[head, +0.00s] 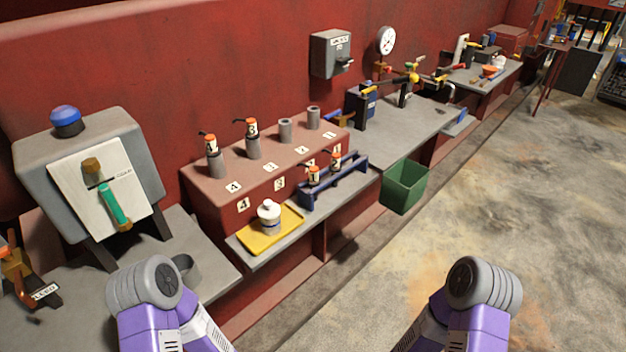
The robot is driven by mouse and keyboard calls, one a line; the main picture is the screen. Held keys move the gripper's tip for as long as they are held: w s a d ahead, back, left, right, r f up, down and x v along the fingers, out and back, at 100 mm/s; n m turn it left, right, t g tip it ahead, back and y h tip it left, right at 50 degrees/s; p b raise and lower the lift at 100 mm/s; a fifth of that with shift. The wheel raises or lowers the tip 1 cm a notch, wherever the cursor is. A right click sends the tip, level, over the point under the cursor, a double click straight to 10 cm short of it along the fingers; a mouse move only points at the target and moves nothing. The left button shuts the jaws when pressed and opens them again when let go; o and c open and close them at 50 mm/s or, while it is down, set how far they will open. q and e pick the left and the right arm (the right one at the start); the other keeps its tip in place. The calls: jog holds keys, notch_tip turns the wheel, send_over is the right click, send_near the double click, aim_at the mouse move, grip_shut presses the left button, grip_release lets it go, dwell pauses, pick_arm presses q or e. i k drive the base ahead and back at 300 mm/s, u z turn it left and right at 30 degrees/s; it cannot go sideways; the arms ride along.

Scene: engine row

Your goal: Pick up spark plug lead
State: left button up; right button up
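Spark plug leads with orange bands, white number labels and dark bent ends show in the head view. One lead (211,144) sits on the far left grey post of the red block, and another lead (252,128) on the post beside it. Two more stand upright in a blue rack: a front lead (313,176) and a rear lead (336,160). The blue rack (345,182) rests on the grey shelf in front of the block. Both purple arms enter from the bottom, but neither gripper shows.
Two bare posts (285,131) (313,118) stand on the red block (205,187). A yellow tray (245,243) holds a white-capped bottle (269,212). A green bin (404,187) is right of the shelf (300,232). A grey lever box (140,150) stands left. Open floor lies right.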

aim_at(313, 181)
jog(key=z, duration=1.1)
jog(key=i, duration=1)
jog(key=u, duration=2.45)
